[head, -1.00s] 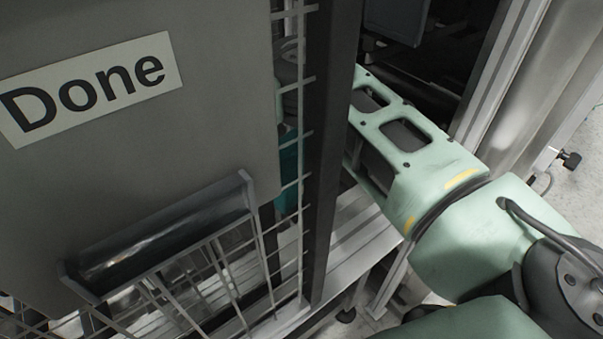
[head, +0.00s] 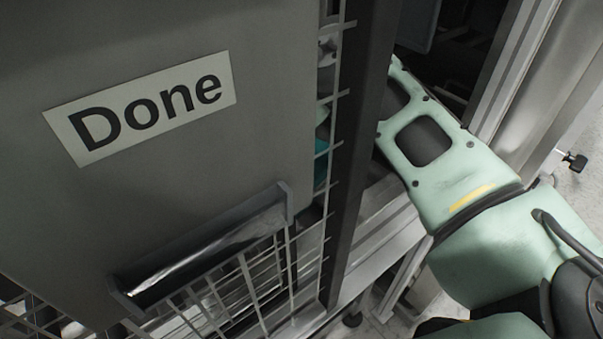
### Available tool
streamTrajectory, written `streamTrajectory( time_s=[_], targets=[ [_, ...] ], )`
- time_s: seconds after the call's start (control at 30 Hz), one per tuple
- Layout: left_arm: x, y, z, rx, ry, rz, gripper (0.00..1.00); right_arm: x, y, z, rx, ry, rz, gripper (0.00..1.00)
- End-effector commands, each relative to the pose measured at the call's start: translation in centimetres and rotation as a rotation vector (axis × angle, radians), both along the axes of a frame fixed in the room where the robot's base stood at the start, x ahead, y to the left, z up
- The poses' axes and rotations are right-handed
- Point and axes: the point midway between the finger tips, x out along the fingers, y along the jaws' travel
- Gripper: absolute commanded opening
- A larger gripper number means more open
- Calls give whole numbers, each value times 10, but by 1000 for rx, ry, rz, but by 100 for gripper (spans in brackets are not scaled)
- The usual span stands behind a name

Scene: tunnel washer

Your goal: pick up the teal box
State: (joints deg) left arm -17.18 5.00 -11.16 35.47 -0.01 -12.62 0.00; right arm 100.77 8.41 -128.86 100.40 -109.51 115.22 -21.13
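A small strip of teal (head: 321,160), likely part of the teal box, shows in the head view through the wire mesh, just right of the grey "Done" panel. The rest of it is hidden by the panel and the dark post. My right arm comes in from the right and reaches behind the dark post. Its gripper is hidden there, so I cannot see its fingers or whether it touches the box. My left gripper is not in view.
A grey panel (head: 190,190) with a white "Done" label (head: 140,108) fills the left side. A metal handle (head: 205,250) and a wire mesh (head: 240,295) are below it. A dark upright post (head: 362,150) stands between the panel and my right arm. A metal frame post (head: 525,80) stands behind the arm.

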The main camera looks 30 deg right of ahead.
Motion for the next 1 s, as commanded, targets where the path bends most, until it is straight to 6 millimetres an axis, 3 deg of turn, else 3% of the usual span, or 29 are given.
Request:
streamTrajectory(
  time_s=[0.17,0.53,1.0],
  targets=[
    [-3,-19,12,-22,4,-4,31,9,-24,-10,4,1,-4,100],
    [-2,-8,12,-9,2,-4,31,14,-33,-16,3,-2,1,99],
    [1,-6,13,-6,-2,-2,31,14,-33,-16,3,-2,1,58]
  ],
)
